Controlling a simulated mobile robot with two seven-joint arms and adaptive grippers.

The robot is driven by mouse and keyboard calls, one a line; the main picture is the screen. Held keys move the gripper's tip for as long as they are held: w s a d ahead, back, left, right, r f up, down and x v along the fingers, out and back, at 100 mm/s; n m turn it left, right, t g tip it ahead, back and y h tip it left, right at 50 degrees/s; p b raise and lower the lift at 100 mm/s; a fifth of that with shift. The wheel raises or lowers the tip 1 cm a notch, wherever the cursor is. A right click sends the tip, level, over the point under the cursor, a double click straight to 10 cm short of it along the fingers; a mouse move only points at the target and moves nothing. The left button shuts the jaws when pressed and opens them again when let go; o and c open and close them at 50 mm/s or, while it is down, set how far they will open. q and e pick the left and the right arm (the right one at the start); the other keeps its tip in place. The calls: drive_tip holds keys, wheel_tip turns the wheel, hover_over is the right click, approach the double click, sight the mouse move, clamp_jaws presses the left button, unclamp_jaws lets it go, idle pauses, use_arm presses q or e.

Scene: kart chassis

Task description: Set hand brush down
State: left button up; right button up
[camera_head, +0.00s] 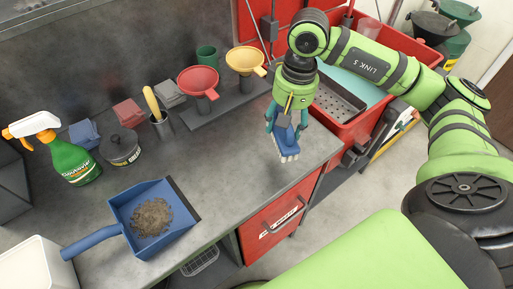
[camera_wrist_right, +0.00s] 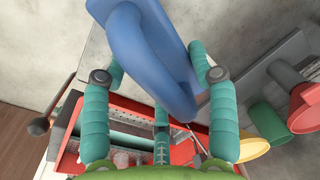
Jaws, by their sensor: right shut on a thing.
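The hand brush (camera_head: 284,142) is blue with pale bristles pointing down. My right gripper (camera_head: 287,118) is shut on it, from above, over the right end of the grey counter. I cannot tell if the bristles touch the counter. In the right wrist view the blue brush (camera_wrist_right: 150,48), with its looped handle, sits between the teal fingers of the right gripper (camera_wrist_right: 165,40). My left gripper is not in view.
A blue dustpan (camera_head: 184,230) with brown debris lies at the front. A spray bottle (camera_head: 72,160), a red funnel (camera_head: 199,80) and a yellow funnel (camera_head: 244,62) stand behind. A red bin (camera_head: 360,128) is right of the counter. The counter's middle (camera_head: 225,150) is clear.

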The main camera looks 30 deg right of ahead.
drive_tip(key=a+f, duration=0.1)
drive_tip(key=a, duration=0.1)
drive_tip(key=w+a+f+p, duration=0.1)
drive_tip(key=a, duration=0.1)
drive_tip(key=a+f+p, duration=0.1)
drive_tip(key=a, duration=0.1)
drive_tip(key=shift+w+a+f, duration=0.1)
drive_tip(key=shift+w+f, duration=0.1)
drive_tip(key=shift+w, duration=0.1)
drive_tip(key=shift+a+f, duration=0.2)
wheel_tip(320, 180, down, 3)
drive_tip(key=shift+f+p, duration=0.1)
drive_tip(key=shift+p, duration=0.8)
drive_tip(key=shift+f, duration=0.45)
drive_tip(key=shift+f, duration=0.15)
drive_tip(key=o, duration=1.1)
